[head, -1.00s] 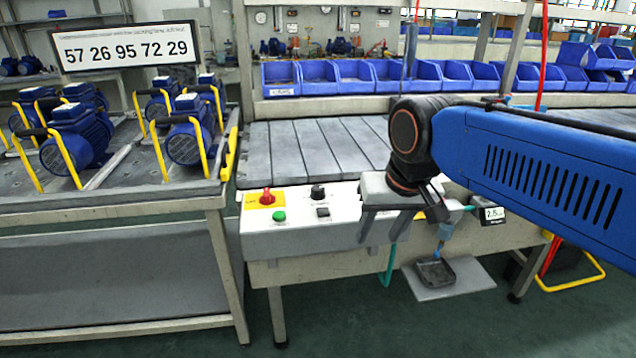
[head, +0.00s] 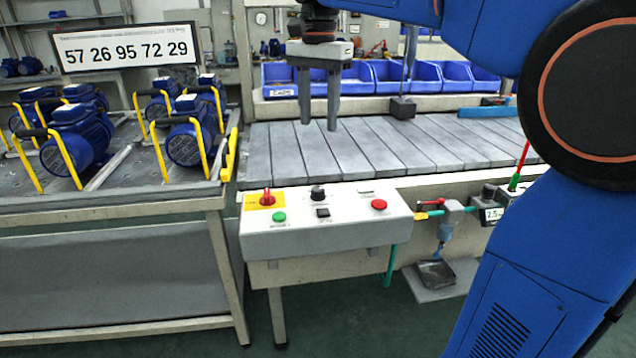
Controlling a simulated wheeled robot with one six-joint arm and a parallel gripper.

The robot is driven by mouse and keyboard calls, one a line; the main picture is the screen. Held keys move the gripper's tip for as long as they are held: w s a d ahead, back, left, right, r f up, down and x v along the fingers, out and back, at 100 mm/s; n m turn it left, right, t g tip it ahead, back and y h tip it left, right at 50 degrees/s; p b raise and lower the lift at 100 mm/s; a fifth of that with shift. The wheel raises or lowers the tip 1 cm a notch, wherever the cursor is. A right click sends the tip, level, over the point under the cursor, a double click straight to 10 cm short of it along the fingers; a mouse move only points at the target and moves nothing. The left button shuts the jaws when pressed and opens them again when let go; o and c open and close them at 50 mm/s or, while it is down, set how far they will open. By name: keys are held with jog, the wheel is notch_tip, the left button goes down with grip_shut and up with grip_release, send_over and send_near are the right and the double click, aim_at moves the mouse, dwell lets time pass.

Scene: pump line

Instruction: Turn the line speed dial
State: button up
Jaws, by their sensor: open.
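The control box (head: 325,232) is a pale panel on the front edge of the conveyor. A black dial (head: 318,193) sits in its upper middle, between a red switch on a yellow plate (head: 266,199) and a red button (head: 379,204). A green button (head: 279,216) and a small black switch (head: 322,212) are below. I cannot read the labels or the dial's setting. My gripper (head: 319,127) points down above the slats behind the box, open and empty, with its fingers apart. It is above and behind the dial, not touching it.
The slatted conveyor (head: 440,140) lies behind the box, with blue bins (head: 350,78) beyond it. A rack with blue motors (head: 80,140) and yellow handles is at the left. A valve and pipe (head: 445,212) are right of the box. My arm covers the right side.

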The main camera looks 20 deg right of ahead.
aim_at(318, 188)
notch_tip(318, 188, down, 17)
jog(key=shift+f, duration=0.1)
dwell(0.7)
jog(key=c, duration=1.1)
